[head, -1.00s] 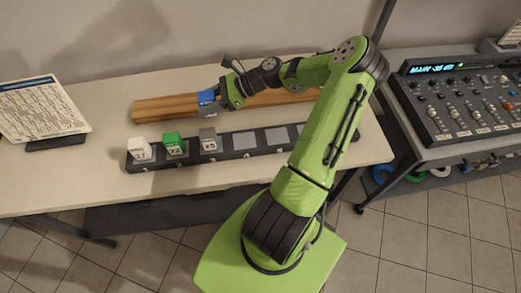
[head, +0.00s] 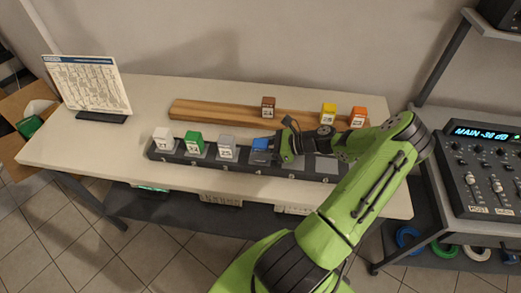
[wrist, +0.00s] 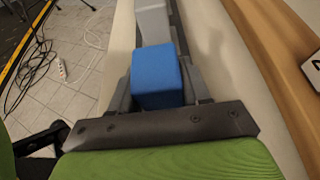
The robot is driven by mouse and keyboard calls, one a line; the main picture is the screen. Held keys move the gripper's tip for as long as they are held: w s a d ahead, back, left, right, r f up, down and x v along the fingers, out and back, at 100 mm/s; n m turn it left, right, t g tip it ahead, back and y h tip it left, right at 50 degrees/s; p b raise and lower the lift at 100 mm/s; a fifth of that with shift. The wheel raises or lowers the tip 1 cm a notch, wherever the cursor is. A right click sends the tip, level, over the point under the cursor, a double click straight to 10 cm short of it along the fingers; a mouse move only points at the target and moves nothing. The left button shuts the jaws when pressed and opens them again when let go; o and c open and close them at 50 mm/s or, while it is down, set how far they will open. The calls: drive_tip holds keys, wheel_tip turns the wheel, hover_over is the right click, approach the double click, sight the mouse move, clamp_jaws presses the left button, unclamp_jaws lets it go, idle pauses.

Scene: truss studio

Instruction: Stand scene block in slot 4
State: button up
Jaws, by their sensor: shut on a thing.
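The blue block (head: 260,146) is at the fourth place from the left on the dark slotted rack (head: 240,169), right of the grey block (head: 227,147). My gripper (head: 277,147) is shut on it from the right. In the wrist view the blue block (wrist: 157,75) sits between the two fingers of my gripper (wrist: 160,92), in line with the grey block beyond it. It looks upright. I cannot tell whether its base rests fully in the slot. A white block (head: 163,138) and a green block (head: 195,145) stand in the first two slots.
A wooden rail (head: 225,112) behind the rack holds a brown block (head: 268,106), a yellow block (head: 328,113) and an orange block (head: 358,116). A printed sheet on a stand (head: 88,85) is at the left. A mixing console (head: 485,170) is at the right.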

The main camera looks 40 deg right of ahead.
drive_tip(key=o, duration=1.1)
